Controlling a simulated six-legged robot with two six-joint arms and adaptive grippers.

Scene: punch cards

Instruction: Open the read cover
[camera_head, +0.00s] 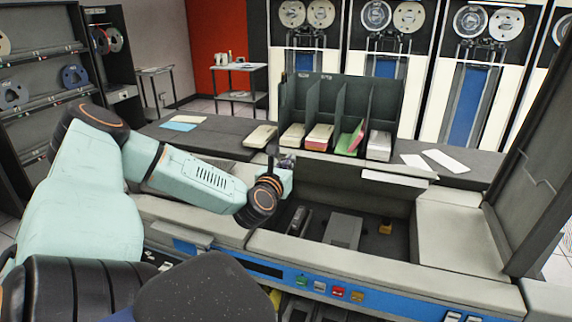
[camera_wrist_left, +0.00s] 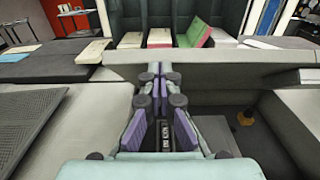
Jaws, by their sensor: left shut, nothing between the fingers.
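The card machine (camera_head: 350,255) has an open well in its top, with a dark block (camera_head: 343,230) and a small orange-yellow part (camera_head: 386,227) inside. A large dark panel (camera_head: 530,140) stands tilted up at the right end. I cannot tell for sure which part is the read cover. My left gripper (camera_head: 284,160) is over the well's far left, near the pale back ledge (camera_head: 355,166). In the left wrist view my left gripper (camera_wrist_left: 160,72) is shut and empty, its tips in front of the same ledge (camera_wrist_left: 230,62). Contact cannot be told. My right gripper is not in view.
Behind the ledge stands a dark divided rack (camera_head: 340,90) with card stacks, including a green and pink one (camera_head: 350,138). A loose card stack (camera_head: 260,136) lies left of it. White cards (camera_head: 445,160) lie to the right. Buttons (camera_head: 338,292) line the front.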

